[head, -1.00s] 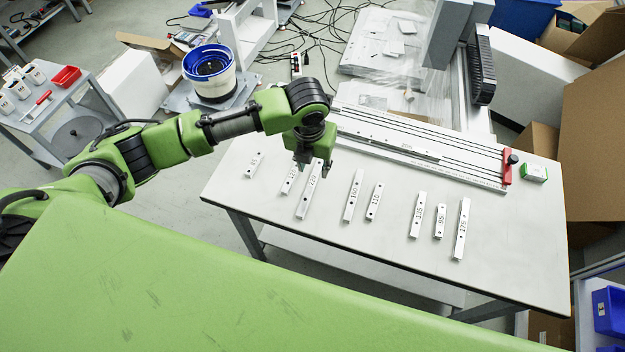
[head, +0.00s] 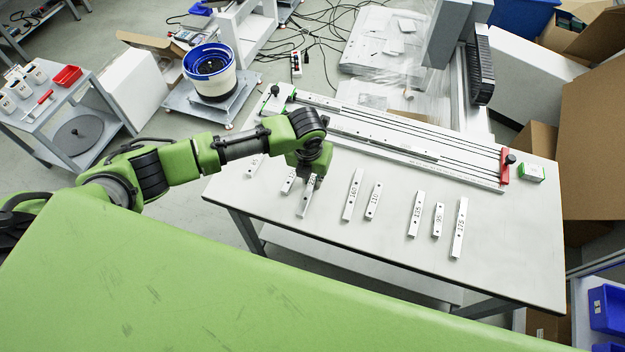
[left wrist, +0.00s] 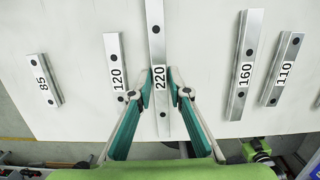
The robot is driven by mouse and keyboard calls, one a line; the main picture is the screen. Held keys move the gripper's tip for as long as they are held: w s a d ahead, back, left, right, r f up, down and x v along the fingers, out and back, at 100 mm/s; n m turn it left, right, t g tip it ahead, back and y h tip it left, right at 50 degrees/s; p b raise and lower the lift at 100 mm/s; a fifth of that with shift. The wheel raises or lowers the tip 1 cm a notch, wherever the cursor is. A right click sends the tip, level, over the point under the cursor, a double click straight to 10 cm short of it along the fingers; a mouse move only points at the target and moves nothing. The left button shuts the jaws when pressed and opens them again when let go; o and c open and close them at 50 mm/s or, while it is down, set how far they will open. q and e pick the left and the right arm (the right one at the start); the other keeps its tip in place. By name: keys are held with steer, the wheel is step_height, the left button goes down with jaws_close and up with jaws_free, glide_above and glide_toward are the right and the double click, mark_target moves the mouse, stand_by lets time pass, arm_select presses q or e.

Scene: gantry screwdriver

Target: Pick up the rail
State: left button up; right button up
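The rail marked 220 (head: 304,203) is a long pale bar with dark holes on the white table. In the left wrist view, this rail (left wrist: 158,105) runs between the two fingers of my left gripper (left wrist: 161,77). The fingertips lie close along both its long sides at the label. I cannot tell whether they press on it or stand slightly apart. In the head view my left gripper (head: 311,180) is low over the rail and covers part of it. My right gripper is not in view.
Rails 120 (left wrist: 116,65) and 85 (left wrist: 43,80) lie to the left, 160 (left wrist: 244,65) and 110 (left wrist: 282,70) to the right. More rails lie farther right on the table (head: 500,240). A long linear fixture (head: 400,140) with a red end piece (head: 505,165) spans the back.

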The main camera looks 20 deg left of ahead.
arm_select(q)
jaws_close()
steer(key=shift+w, duration=0.1)
